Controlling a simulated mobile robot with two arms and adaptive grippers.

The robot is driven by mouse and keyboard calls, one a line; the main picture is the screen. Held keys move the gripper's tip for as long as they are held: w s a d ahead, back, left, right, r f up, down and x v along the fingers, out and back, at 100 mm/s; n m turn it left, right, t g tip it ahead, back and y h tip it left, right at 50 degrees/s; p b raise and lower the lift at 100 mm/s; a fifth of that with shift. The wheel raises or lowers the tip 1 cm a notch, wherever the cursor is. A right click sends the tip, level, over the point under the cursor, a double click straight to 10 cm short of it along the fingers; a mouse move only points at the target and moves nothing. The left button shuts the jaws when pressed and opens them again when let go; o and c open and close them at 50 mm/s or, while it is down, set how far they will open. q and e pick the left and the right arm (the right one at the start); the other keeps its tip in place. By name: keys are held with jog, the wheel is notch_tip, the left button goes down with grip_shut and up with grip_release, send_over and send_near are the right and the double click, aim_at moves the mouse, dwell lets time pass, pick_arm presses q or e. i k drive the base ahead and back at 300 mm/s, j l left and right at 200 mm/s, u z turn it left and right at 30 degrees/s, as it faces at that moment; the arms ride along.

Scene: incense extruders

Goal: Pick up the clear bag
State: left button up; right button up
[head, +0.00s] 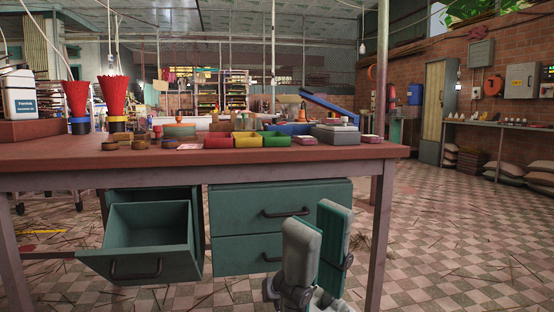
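I cannot make out a clear bag for certain in the head view; the small items on the table are too small to tell apart. My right gripper (318,213) points up at the lower middle, in front of the table's drawers and below the tabletop. Its two grey-green fingers stand apart with nothing seen between them, so it looks open and empty. My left gripper is not in view.
The wooden table (150,156) carries red, yellow and green trays (247,140), a grey box (335,134), red cones (113,95) and a white jug (19,95). A left drawer (145,240) hangs open; the right drawers (280,213) look shut.

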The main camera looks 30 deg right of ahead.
aim_at(304, 140)
jog(key=z, duration=1.4)
